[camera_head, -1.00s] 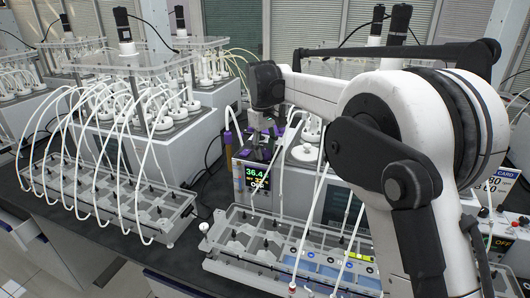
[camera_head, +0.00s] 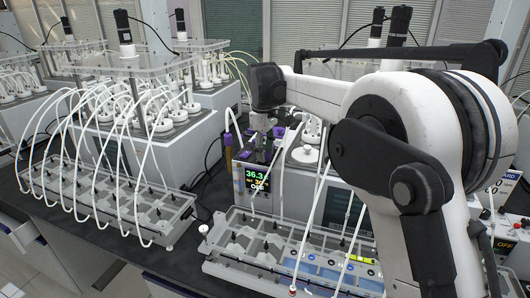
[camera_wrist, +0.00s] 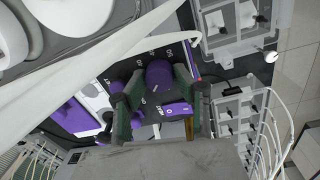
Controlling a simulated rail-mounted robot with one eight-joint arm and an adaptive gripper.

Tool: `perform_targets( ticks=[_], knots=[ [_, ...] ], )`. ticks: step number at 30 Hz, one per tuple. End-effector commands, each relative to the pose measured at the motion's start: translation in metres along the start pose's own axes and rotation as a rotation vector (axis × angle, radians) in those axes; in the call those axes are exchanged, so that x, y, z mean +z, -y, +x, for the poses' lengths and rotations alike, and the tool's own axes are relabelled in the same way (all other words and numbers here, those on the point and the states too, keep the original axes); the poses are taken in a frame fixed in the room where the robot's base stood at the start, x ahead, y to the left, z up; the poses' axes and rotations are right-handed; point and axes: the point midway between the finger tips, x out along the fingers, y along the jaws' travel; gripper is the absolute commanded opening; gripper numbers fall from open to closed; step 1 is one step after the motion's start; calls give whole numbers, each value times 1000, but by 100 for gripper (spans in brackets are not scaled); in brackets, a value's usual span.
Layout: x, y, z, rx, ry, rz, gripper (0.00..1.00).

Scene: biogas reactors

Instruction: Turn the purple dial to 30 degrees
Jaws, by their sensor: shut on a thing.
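The purple dial (camera_wrist: 158,76) shows in the wrist view on a dark panel with white scale marks and numbers around it. My gripper (camera_wrist: 157,82) has its two green-padded fingers on either side of the dial, shut on it. The dial's exact angle cannot be read. In the head view my gripper (camera_head: 264,136) is at the top of the heating unit (camera_head: 243,180), above its display (camera_head: 257,178). The display reads about 36.3 in green, with smaller yellow text too blurred to read. The dial is hidden there by the gripper and arm.
A purple rocker switch (camera_wrist: 177,109) sits on the panel beside the dial. White tubes (camera_wrist: 85,75) cross close to my gripper in the wrist view. A clear rack (camera_head: 290,255) stands in front of the unit, and another tubed rack (camera_head: 105,200) stands to the left.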

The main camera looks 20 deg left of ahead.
Motion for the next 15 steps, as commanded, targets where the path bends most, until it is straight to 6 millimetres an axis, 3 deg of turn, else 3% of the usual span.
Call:
perform_targets(
  ticks=[2,3,7,15],
  knots=[
    [0,0,-1,1,-1,0,2],
    [0,0,-1,1,-1,0,29],
    [0,0,-1,1,-1,1,47],
    [0,0,-1,0,0,1,47]
  ],
)
